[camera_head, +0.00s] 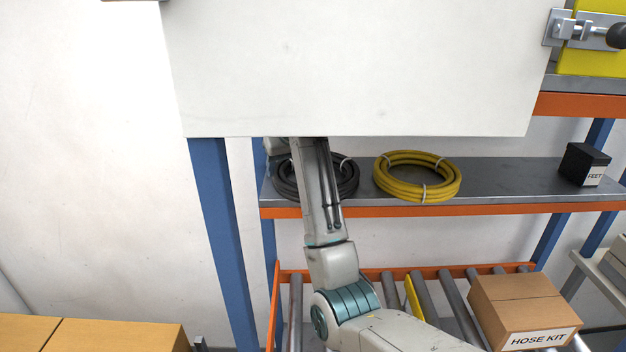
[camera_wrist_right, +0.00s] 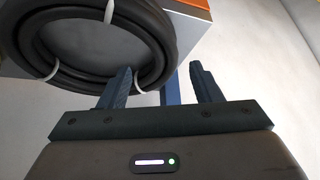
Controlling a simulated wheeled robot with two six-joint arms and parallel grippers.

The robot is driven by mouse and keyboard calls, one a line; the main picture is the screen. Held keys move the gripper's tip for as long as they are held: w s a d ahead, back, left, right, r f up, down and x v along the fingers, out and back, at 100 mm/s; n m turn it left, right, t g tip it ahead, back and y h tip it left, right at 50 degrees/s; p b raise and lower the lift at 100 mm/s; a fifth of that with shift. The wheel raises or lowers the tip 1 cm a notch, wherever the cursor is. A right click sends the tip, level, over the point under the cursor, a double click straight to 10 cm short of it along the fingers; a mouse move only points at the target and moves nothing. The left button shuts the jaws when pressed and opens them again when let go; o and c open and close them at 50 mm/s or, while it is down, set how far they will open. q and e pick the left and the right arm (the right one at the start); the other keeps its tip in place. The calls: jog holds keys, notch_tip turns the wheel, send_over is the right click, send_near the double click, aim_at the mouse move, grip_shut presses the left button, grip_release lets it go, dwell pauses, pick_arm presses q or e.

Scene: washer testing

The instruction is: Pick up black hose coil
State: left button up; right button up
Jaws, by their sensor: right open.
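The black hose coil (camera_head: 349,178) lies on the grey middle shelf, at its left end in the head view, with white ties around it. My right arm crosses in front of it and hides its middle. In the right wrist view the coil (camera_wrist_right: 88,83) fills the upper left. In the head view the right gripper's fingers are hidden. My left gripper is not in view.
A yellow hose coil (camera_head: 384,181) lies right of the black one, and a black box (camera_head: 580,163) stands at the shelf's right. A large white panel (camera_head: 350,70) blocks the view above the shelf. A hose kit carton (camera_head: 515,300) sits on the rollers below. A blue post (camera_head: 218,230) stands at left.

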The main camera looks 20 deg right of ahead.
aim_at(283, 177)
jog(key=shift+w+d+f, duration=0.15)
jog(key=shift+w+f, duration=0.05)
jog(key=shift+f, duration=0.15)
jog(key=p+x, duration=0.4)
jog(key=shift+w+a, duration=0.1)
jog(key=shift+a, duration=0.3)
jog(key=shift+w+d+f, duration=0.15)
jog(key=shift+d+f, duration=0.05)
jog(key=shift+f, duration=0.2)
jog(key=shift+a, duration=0.15)
jog(key=c, duration=0.9)
jog(key=shift+r, duration=0.1)
grip_shut()
